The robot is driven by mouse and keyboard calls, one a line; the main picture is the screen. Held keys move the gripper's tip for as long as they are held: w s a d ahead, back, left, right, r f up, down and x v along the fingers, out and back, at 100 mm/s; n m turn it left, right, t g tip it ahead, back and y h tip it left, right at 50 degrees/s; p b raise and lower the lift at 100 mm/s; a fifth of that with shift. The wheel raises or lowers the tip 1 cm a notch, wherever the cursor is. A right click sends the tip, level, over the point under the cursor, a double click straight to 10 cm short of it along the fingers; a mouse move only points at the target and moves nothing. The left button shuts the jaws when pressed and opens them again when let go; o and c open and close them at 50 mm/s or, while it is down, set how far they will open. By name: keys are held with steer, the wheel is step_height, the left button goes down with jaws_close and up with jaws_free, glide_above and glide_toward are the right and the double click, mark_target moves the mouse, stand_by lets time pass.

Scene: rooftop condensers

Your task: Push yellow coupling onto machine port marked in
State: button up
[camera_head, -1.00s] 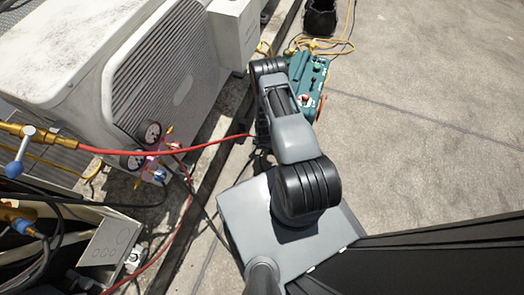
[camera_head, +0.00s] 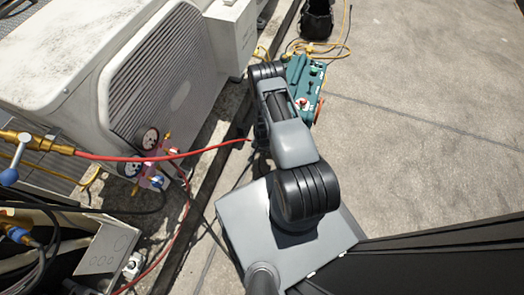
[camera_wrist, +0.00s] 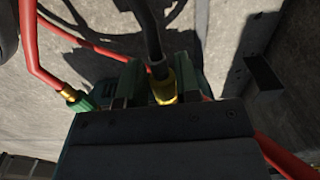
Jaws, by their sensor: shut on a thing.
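The yellow coupling (camera_wrist: 164,88) shows in the wrist view, with a dark hose running up from it. My gripper (camera_wrist: 160,84) is shut on it, one finger on each side. The coupling's lower end is hidden behind the dark gripper body, so I cannot tell whether it touches a port. The teal machine (camera_head: 313,77) stands on the ground beyond my arm in the head view. My arm covers part of it. No port marking can be read. My gripper and the coupling are hidden by the arm in the head view.
A red hose (camera_wrist: 38,62) with a brass and green fitting (camera_wrist: 78,101) lies left of my gripper. A gauge manifold (camera_head: 150,160) and another red hose (camera_head: 205,150) are left of my arm beside the condenser (camera_head: 165,80). Open concrete (camera_head: 430,110) lies to the right.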

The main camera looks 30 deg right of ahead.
steer(key=shift+w+d+b, duration=0.6)
steer(key=shift+w+d, duration=0.15)
stand_by(1.6)
steer(key=o, duration=1.1)
steer(key=shift+s, duration=0.1)
steer(key=shift+s+a+p, duration=1)
steer(key=shift+s+a, duration=1.5)
steer(key=shift+a, duration=0.25)
steer(key=shift+r, duration=0.1)
